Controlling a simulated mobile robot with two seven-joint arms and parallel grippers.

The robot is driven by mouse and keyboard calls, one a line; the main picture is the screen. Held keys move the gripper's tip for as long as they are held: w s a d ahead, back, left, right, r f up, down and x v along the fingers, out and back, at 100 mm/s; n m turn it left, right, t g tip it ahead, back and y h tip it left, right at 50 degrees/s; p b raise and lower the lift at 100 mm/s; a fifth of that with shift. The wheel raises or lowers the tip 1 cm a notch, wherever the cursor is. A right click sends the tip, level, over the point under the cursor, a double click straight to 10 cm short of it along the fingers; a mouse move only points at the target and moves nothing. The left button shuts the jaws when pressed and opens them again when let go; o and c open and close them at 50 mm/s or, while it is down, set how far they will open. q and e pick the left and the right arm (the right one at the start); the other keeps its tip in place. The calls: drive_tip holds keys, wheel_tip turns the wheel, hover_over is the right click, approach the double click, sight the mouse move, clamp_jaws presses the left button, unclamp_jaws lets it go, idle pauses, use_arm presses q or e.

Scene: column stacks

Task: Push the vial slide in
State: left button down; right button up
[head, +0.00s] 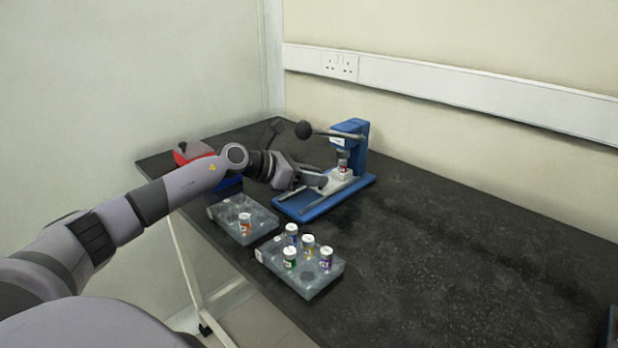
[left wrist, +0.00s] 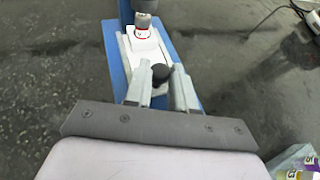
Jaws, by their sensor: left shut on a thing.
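A blue press (head: 352,140) with a lever and a dark ball knob stands near the back wall. Its blue base (head: 315,202) carries a white vial slide (head: 340,181); the slide also shows in the left wrist view (left wrist: 146,49). A vial with a red-marked label (head: 343,164) stands upright in the slide, under the press head; it also shows in the left wrist view (left wrist: 144,24). My left gripper (head: 322,181) is low at the slide's near end. In the left wrist view its fingers (left wrist: 161,80) are shut on a dark round knob (left wrist: 160,72). My right gripper is not seen.
A grey tray (head: 225,225) with one orange-labelled vial (head: 245,222) lies left of the press. Another tray (head: 305,285) with several vials lies in front. A red and blue object (head: 188,151) is partly behind my arm.

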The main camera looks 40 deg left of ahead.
use_arm(q)
drive_tip(key=c, duration=1.2)
unclamp_jaws()
drive_tip(key=shift+w, duration=0.1)
drive_tip(key=shift+o, duration=1.2)
drive_tip(key=shift+w, duration=0.1)
drive_tip(key=v, duration=0.6)
drive_tip(key=shift+f+b, duration=0.2)
drive_tip(key=shift+b, duration=0.2)
drive_tip(key=shift+s+a+r, duration=0.2)
drive_tip(key=shift+s+r, duration=0.2)
drive_tip(key=shift+s, duration=0.1)
